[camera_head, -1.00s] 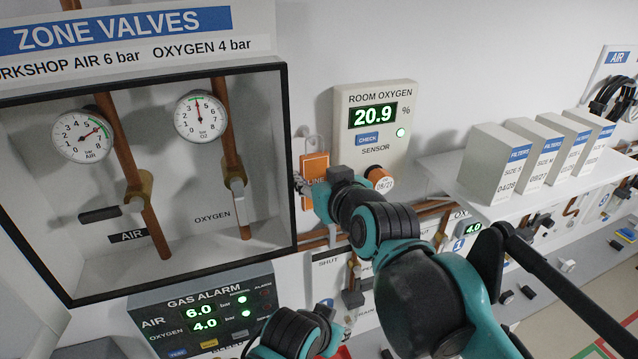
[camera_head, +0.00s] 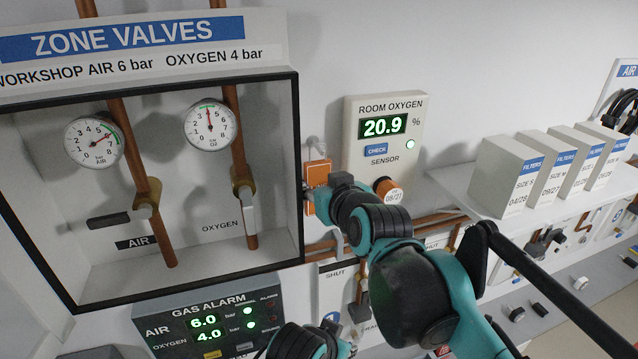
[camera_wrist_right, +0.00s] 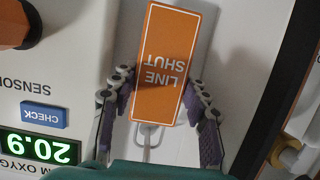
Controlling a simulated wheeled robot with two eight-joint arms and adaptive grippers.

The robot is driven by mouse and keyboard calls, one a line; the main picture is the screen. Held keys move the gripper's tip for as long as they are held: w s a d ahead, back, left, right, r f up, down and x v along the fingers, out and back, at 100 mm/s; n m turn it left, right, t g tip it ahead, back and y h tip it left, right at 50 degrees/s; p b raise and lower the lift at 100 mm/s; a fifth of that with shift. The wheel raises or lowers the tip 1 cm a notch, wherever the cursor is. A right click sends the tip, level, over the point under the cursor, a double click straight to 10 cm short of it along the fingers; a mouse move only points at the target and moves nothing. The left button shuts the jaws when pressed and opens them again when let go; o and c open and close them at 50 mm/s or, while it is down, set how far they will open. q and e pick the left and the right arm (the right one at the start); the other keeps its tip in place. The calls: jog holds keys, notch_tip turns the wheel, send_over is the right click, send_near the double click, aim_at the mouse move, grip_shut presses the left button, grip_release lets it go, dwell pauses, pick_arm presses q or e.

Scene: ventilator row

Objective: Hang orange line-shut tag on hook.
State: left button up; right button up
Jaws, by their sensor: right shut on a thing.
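The orange tag (camera_head: 318,173) is upright at the wall, between the zone valve cabinet and the room oxygen sensor. In the right wrist view the tag (camera_wrist_right: 165,65) appears upside down and reads "LINE SHUT". My right gripper (camera_wrist_right: 164,105) has its purple-padded fingers on either side of the tag and is shut on it. A pale loop or hook (camera_wrist_right: 147,140) shows at the tag's top end; I cannot tell whether the tag's loop is on the hook. In the head view my right gripper (camera_head: 312,194) is partly hidden by its wrist.
The zone valve cabinet's black frame (camera_head: 299,180) is close to the tag's left. The room oxygen sensor (camera_head: 385,140) is close on its right, with an orange-capped knob (camera_head: 386,188). A gas alarm panel (camera_head: 208,318) is below. Filter boxes (camera_head: 510,175) stand on a shelf at right.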

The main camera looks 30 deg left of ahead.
dwell(0.3)
jog(key=o, duration=1.3)
jog(key=shift+o, duration=0.3)
jog(key=shift+w, duration=0.1)
jog(key=shift+d, duration=0.1)
jog(key=v, duration=1.2)
